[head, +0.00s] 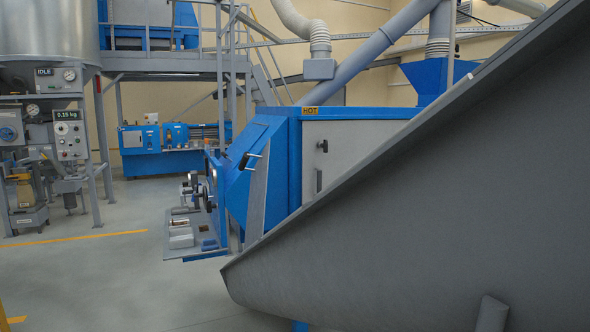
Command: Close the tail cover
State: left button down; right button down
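I cannot tell for sure which part is the tail cover. Neither of my grippers is in view.
The trough blocks the right and lower right. A low shelf with small parts (190,235) juts out left of the machine. A silo frame with gauges (55,130) stands at far left. Floor at left centre is clear.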

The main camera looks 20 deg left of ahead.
aim_at(257, 199)
jog(key=i+j+z, duration=0.15)
jog(key=j, duration=0.2)
jog(key=i+j+z, duration=0.2)
jog(key=j, duration=0.2)
jog(key=i+j+z, duration=0.15)
jog(key=j, duration=0.25)
jog(key=i+j+z, duration=0.2)
jog(key=j, duration=0.2)
jog(key=j+z, duration=0.15)
jog(key=j, duration=0.3)
